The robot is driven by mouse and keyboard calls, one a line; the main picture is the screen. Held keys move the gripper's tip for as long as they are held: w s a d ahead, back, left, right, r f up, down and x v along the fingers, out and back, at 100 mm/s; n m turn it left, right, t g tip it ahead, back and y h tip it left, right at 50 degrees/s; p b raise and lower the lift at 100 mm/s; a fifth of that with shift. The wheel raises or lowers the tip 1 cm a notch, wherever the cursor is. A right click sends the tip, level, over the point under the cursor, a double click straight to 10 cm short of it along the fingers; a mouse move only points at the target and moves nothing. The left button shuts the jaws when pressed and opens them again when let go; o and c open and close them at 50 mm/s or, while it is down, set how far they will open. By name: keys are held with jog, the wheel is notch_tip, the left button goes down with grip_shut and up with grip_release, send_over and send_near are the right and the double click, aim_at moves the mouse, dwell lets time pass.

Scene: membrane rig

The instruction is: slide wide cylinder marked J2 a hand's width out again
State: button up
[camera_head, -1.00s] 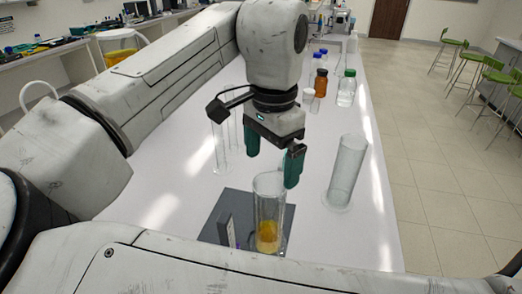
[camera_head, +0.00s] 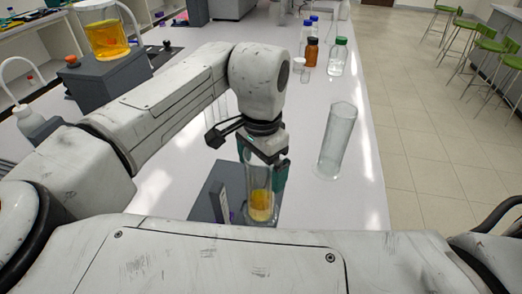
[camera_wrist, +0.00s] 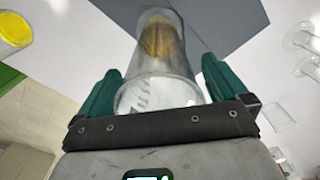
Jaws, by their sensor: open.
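A clear glass cylinder (camera_head: 261,205) with orange liquid in its lower part stands upright on a dark grey base plate (camera_head: 206,204). My gripper (camera_head: 264,170) is at its upper part, with the arm coming from above. In the wrist view the cylinder (camera_wrist: 158,65) lies between the two green fingers of my gripper (camera_wrist: 160,75), one on each side. The fingers are open, with a gap visible beside the glass. A second, empty clear cylinder (camera_head: 337,140) stands to the right on the bench. I cannot read a J2 mark on either.
A small upright grey plate (camera_head: 221,205) stands left of the filled cylinder. Bottles with blue, black and green caps, including a brown bottle (camera_head: 311,52), stand farther back. A beaker of orange liquid (camera_head: 106,38) sits on a dark block (camera_head: 108,80) at left. White bench (camera_head: 330,215) is clear at front right.

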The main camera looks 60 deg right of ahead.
jog(key=shift+f, duration=0.3)
